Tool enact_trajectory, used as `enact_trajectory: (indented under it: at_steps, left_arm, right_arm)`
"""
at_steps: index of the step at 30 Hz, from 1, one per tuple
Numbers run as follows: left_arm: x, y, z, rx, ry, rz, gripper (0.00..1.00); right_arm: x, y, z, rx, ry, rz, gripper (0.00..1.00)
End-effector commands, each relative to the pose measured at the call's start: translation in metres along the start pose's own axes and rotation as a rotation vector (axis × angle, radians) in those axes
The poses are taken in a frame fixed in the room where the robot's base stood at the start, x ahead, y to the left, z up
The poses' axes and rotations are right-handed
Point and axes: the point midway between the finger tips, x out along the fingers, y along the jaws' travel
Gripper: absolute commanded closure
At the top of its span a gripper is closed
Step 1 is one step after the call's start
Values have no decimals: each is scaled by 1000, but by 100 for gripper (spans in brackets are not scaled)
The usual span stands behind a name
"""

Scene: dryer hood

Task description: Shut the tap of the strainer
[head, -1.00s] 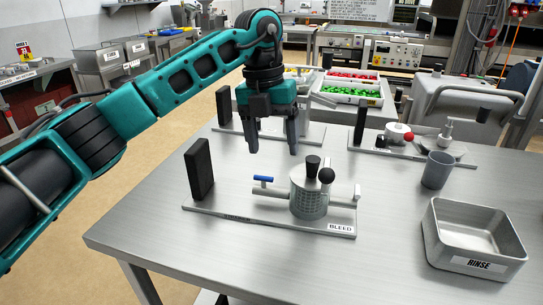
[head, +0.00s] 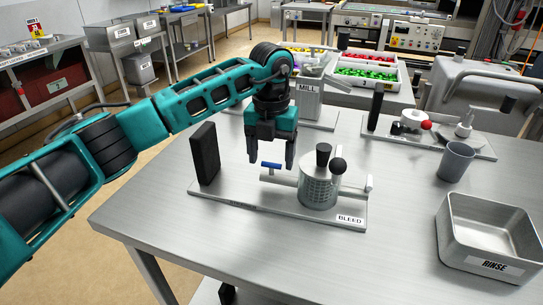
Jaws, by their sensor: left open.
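The strainer (head: 318,189) is a mesh-sided metal cylinder on a flat base plate, with a black knob and a black ball on top. A pipe runs through it to both sides. Its tap, a blue lever (head: 271,165), sits on the left pipe and lies roughly along the pipe. My left gripper (head: 270,163) is open, pointing down, with its fingers just above and around the blue lever in the picture; whether they touch it I cannot tell. My right gripper is not in view.
A black upright block (head: 205,154) stands on the plate's left end. A grey cup (head: 455,161) and a RINSE tray (head: 488,235) stand to the right. The mill (head: 308,98) is behind my gripper. The table's front is clear.

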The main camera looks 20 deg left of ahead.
Motion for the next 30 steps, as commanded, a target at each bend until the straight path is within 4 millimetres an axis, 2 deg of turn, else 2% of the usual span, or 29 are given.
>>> enact_trajectory:
  at_steps: [4,12,30]
  left_arm:
    - [8,0,0,0,0,-1,28]
    - [9,0,0,1,0,-1,28]
    - [9,0,0,0,-1,-1,84]
  right_arm:
    - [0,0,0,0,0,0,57]
    - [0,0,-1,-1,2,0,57]
    - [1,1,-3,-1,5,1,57]
